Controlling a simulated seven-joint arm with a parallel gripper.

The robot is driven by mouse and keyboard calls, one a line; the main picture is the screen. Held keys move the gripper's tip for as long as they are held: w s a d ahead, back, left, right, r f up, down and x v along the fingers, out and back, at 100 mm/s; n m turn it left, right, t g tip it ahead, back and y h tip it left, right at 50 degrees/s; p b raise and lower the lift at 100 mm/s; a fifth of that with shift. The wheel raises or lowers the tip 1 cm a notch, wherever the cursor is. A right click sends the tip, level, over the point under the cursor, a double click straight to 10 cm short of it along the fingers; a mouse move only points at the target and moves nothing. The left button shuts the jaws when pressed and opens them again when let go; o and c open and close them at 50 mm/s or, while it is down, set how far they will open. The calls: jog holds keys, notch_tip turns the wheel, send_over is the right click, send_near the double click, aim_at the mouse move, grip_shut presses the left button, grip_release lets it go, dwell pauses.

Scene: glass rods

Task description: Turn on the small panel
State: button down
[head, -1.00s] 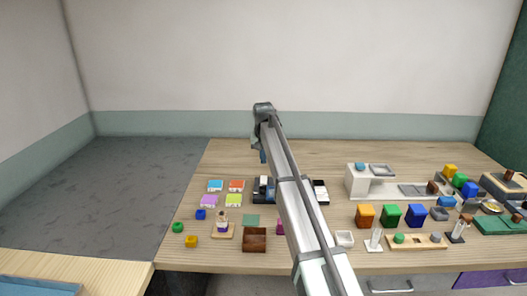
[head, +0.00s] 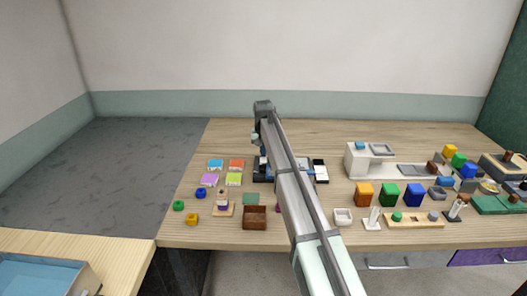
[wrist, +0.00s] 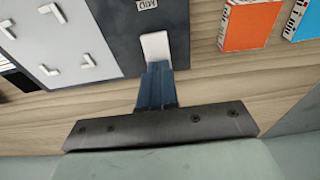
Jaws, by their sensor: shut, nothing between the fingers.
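A dark grey panel (wrist: 133,38) lies on the wooden table and fills the upper middle of the wrist view. A white tab (wrist: 155,46) is at its near edge. My gripper (wrist: 158,70) is shut and empty, with its blue fingertips right at the white tab. I cannot tell whether they touch it. In the head view the panel is mostly hidden behind my arm, and my fingertips are too small to make out. I cannot tell whether the panel is on.
A light grey plate with white corner marks (wrist: 62,42) adjoins the panel. Orange (wrist: 250,24) and blue (wrist: 309,20) tiles lie to its right. In the head view, a brown box (head: 255,217) stands in front and a white machine (head: 357,161) stands right. The table behind is clear.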

jog(key=shift+w+f, duration=0.1)
jog(key=shift+f, duration=0.25)
jog(key=shift+f, duration=0.1)
jog(key=shift+s, duration=0.9)
jog(key=shift+r, duration=0.6)
notch_tip(320, 180, up, 13)
jog(key=s, duration=0.2)
